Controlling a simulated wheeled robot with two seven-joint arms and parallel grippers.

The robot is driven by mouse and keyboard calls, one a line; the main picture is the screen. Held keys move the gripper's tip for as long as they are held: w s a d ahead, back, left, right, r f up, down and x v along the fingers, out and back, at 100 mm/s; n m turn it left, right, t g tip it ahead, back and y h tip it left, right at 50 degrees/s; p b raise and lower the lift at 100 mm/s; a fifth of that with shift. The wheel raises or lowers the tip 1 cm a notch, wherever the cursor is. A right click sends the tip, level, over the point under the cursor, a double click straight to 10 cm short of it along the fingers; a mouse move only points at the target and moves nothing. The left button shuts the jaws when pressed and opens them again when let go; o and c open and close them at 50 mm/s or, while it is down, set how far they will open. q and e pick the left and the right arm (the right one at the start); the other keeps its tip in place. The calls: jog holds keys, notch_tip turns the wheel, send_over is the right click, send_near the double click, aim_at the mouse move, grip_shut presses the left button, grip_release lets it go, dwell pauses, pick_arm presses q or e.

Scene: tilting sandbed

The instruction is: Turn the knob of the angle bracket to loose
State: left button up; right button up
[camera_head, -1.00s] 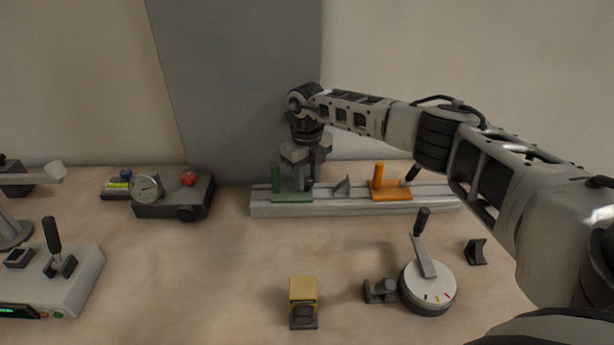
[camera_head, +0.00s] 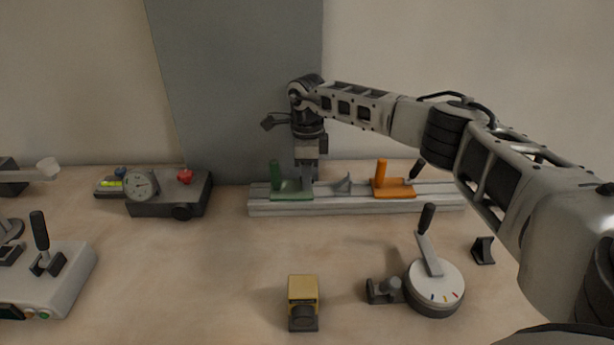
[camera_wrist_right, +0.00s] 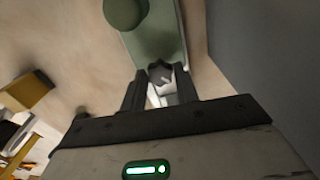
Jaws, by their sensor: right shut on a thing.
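A green carriage with a flat base and an upright green post (camera_head: 275,174) sits on the left part of a pale rail. My right gripper (camera_head: 307,175) points down at the right end of this carriage. In the right wrist view the green base (camera_wrist_right: 160,40) lies beyond my fingers. There the right gripper (camera_wrist_right: 160,86) is shut on a small dark knob (camera_wrist_right: 159,71) at the base's end. In the head view the fingers hide that knob. I cannot read its setting. My left gripper is not in view.
A dial with a lever (camera_head: 434,288), a yellow block (camera_head: 303,290) and a gauge box (camera_head: 185,205) stand nearby. The table between is clear.

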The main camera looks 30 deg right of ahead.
jog(key=shift+r+n+b, duration=0.15)
jog(key=shift+n+b, duration=0.2)
jog(key=shift+n, duration=1.35)
jog(key=o, duration=1)
notch_tip(320, 180, up, 16)
jog(key=shift+f+b, duration=0.1)
jog(key=shift+b, duration=0.35)
